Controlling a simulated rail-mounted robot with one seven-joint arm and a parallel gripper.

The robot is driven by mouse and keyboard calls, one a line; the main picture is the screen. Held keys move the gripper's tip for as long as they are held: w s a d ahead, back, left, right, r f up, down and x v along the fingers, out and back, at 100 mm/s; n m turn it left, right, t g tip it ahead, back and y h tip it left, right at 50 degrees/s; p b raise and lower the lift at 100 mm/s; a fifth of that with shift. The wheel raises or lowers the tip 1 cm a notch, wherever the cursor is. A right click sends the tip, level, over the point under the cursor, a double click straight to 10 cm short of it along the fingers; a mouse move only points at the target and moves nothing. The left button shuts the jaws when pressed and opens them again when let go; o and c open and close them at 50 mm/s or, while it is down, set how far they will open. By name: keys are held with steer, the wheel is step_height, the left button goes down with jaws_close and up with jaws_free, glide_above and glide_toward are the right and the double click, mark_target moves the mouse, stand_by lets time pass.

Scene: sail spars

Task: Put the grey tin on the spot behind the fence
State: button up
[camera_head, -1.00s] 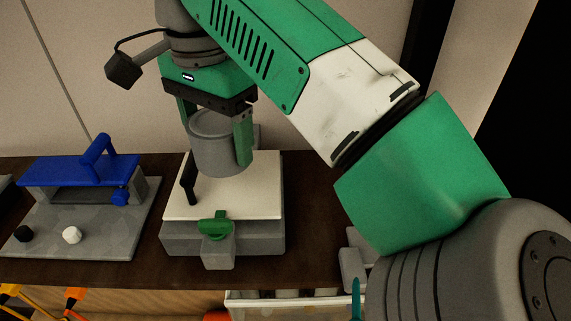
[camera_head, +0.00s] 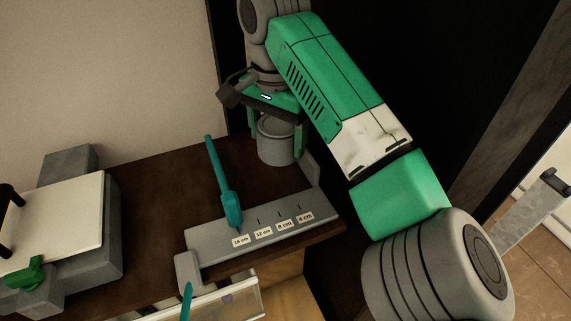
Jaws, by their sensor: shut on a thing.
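My gripper (camera_head: 275,136) is shut on the grey tin (camera_head: 277,151), with a green finger on each side. The tin is upright at the back right of the dark bench (camera_head: 160,185), behind a long grey board with length labels (camera_head: 208,239). I cannot tell whether its base touches the bench. An upright grey plate (camera_head: 311,171) at the board's right end stands just right of the tin and in front of it. This plate may be the fence. No marked spot shows; the tin may hide it.
A teal lever (camera_head: 218,175) rises from the board, left of the tin. A cream-topped grey block with a green knob (camera_head: 62,215) stands at the left. The bench ends close to the tin's right, with a dark gap beyond. Bare bench lies between block and board.

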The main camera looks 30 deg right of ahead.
mark_target(275, 125)
step_height(275, 125, down, 4)
steer(key=shift+a+r, duration=0.1)
steer(key=shift+a, duration=0.05)
steer(key=shift+f+p, duration=0.4)
steer(key=shift+f, duration=1.6)
steer(key=shift+f, duration=0.1)
steer(key=o, duration=1.1)
step_height(275, 125, up, 12)
steer(key=shift+r+b, duration=0.15)
steer(key=shift+b, duration=0.2)
